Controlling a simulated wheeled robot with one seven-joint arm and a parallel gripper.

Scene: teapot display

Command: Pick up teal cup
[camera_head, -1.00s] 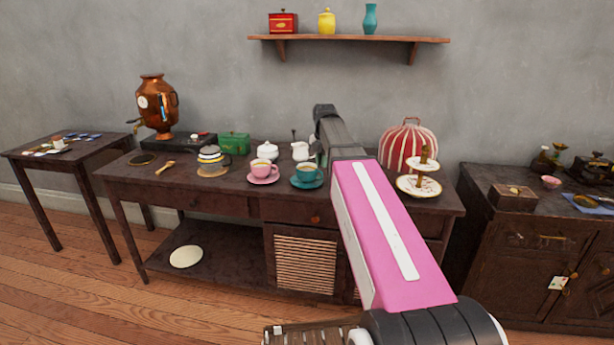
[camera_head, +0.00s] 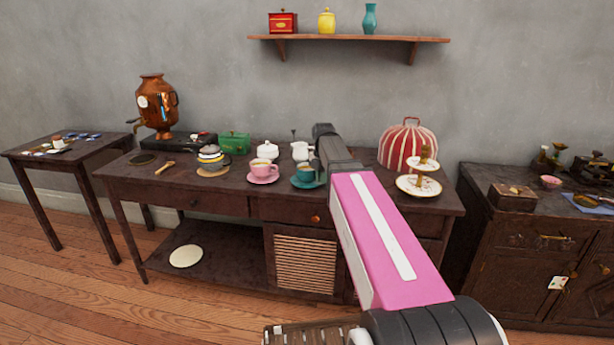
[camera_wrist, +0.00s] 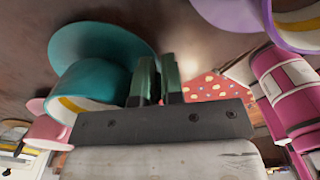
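The teal cup (camera_head: 305,170) sits on its teal saucer (camera_head: 304,184) on the long dark table and holds a brownish drink. In the wrist view the teal cup (camera_wrist: 92,82) is just left of my gripper's fingers, with its saucer (camera_wrist: 85,38) beyond it. My gripper (camera_wrist: 158,75) has its two greenish fingers close together at the cup's right side, with a narrow gap showing. Whether the cup's handle is between them is hidden. In the head view my arm's dark end covers the cup's right side and the fingers are hidden.
A pink cup (camera_head: 265,169) on a saucer stands left of the teal one. A white sugar pot (camera_head: 267,150) and a white jug (camera_head: 300,151) stand behind. A tiered stand (camera_head: 418,187) and a red-striped dome (camera_head: 407,143) are to the right. A shelf (camera_head: 345,39) hangs above.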

